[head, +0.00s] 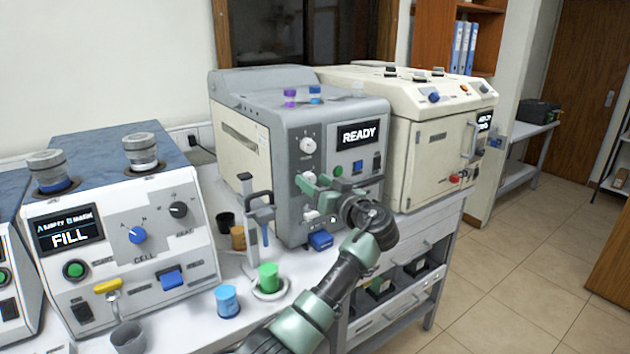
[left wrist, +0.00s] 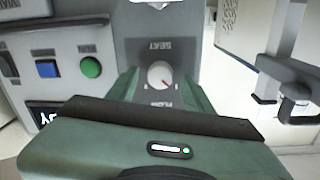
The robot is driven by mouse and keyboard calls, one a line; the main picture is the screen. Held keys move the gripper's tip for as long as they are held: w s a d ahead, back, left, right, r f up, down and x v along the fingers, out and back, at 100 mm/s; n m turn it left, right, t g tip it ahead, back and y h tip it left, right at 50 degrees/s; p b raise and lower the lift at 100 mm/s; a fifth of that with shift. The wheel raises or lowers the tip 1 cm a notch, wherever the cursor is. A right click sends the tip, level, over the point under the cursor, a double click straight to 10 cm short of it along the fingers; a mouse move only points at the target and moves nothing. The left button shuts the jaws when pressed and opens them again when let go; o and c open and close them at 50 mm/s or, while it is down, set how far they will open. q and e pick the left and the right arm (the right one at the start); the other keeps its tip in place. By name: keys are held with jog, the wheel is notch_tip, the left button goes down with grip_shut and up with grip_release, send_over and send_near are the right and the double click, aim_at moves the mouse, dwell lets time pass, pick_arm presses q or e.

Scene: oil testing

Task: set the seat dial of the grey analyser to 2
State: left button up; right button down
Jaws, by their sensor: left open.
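The grey analyser (head: 345,110) stands at the middle of the bench, and its screen reads READY. The mark points down and slightly right in that picture; the scale numbers are too small to read. My left gripper (head: 312,184) is open in front of the panel. In the left wrist view its green fingers (left wrist: 161,88) stand on either side of the dial, apart from it. My right gripper is not in view.
Another dial (head: 307,145) sits higher on the same panel, with a green button (head: 338,170) and a blue one beside the seat dial. A cream machine (head: 425,155) stands close on the right. A clamp stand (head: 250,225), a green cup (head: 268,276) and a blue cup (head: 227,300) stand left of my arm.

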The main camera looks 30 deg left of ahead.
pick_arm(q)
grip_shut()
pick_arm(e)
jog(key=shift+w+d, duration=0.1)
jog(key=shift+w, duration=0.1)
